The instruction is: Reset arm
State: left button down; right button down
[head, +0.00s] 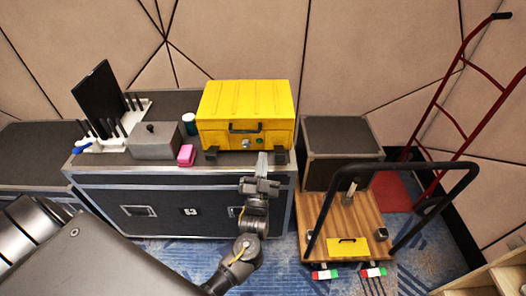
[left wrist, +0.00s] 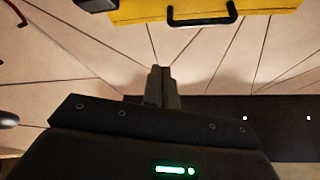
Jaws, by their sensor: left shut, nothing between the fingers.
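My left gripper (head: 262,160) is in the head view, in front of the yellow case and just above the front edge of the black flight case. Its fingers are together and hold nothing. In the left wrist view the closed fingers (left wrist: 162,75) point toward the wall, with the yellow case above them in the picture. The yellow case (head: 245,102) stands closed on the flight case, its dark handle facing me. I cannot tell whether the fingertips touch it. My right gripper is not in view.
A wooden cart (head: 345,215) and a red hand truck (head: 446,115) stand right.

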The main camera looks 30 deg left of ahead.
pick_arm(q)
jog(key=d+f+m+g+h, duration=0.1)
jog(key=d+f+g+h, duration=0.15)
jog(key=f, duration=0.65)
jog(key=d+f+g+h, duration=0.1)
jog(key=f+g+h, duration=0.2)
jog(key=f, duration=0.6)
jog(key=s+f+g+h, duration=0.1)
jog(key=s+f+g, duration=0.15)
jog(key=f, duration=0.35)
jog(key=s+d+f+g+h, duration=0.1)
jog(key=s+f, duration=0.2)
jog(key=f, duration=0.3)
jog(key=s+f+g+h, duration=0.1)
jog(key=s+f+g, duration=0.15)
jog(key=f, duration=0.35)
jog(key=s+a+f+g, duration=0.2)
jog(key=s+f+g, duration=0.3)
jog(key=s+f, duration=0.95)
jog(key=s+a+f+g, duration=0.2)
jog(key=s+a, duration=0.1)
jog(key=s, duration=0.8)
jog(key=s+a+f+m+g, duration=0.1)
jog(key=s+a+f+g, duration=0.1)
jog(key=s, duration=1)
jog(key=shift+s+a+g, duration=0.25)
jog(key=shift+a+g, duration=0.2)
jog(key=shift+y, duration=0.25)
